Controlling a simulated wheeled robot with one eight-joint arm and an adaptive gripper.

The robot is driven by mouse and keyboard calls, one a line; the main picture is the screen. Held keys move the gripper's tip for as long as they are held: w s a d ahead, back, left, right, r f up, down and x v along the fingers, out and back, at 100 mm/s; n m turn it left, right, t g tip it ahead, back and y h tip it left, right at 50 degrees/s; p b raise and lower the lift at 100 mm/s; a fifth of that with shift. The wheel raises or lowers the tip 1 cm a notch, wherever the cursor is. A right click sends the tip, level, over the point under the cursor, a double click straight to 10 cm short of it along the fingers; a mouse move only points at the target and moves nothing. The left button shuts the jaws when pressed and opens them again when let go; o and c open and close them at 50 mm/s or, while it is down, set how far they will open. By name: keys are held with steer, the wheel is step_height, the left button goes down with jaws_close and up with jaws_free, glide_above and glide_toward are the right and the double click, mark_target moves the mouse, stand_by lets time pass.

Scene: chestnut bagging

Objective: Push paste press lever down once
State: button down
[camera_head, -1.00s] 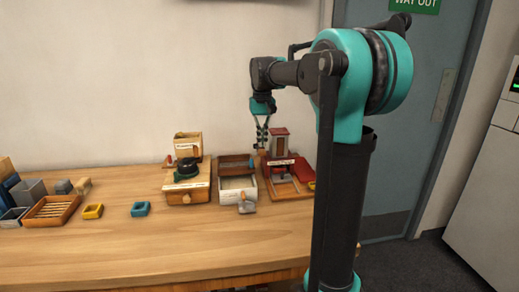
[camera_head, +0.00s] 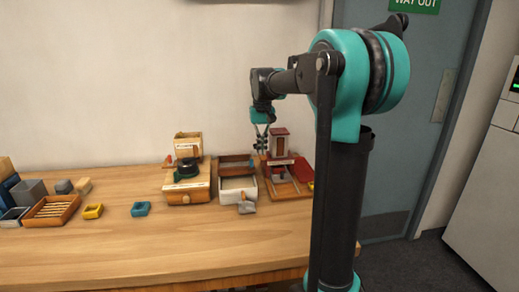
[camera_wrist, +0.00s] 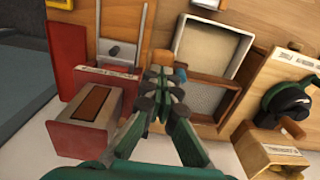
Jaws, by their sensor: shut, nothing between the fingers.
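The press station at the right end of the table has a small tower (camera_head: 279,143) with a red top and grey sides, standing on a brown base. In the wrist view the tower (camera_wrist: 87,112) lies left of my gripper. A small orange-brown block (camera_wrist: 161,57), perhaps the lever's handle, shows just beyond my fingertips; I cannot tell whether they touch it. My gripper (camera_head: 261,150) points down beside the tower's left side. In the wrist view my gripper (camera_wrist: 166,78) is shut with nothing held. The rest of the lever is hidden or too small to make out.
A tray with a pale compartment (camera_wrist: 213,42) lies close right of my fingers. A wooden station with a dark green round part (camera_head: 187,170) stands further left. A yellow cup (camera_head: 93,211) and a blue cup (camera_head: 140,208) sit left. The table's front (camera_head: 150,250) is clear.

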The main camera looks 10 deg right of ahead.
steer(key=shift+f, duration=0.8)
steer(key=shift+s+f, duration=0.25)
steer(key=shift+f, duration=0.8)
steer(key=shift+s+f, duration=0.15)
steer(key=shift+f, duration=0.85)
step_height(320, 180, up, 9)
glide_above(262, 156)
steer(key=w, duration=0.2)
steer(key=shift+d, duration=0.15)
steer(key=shift+f, duration=0.1)
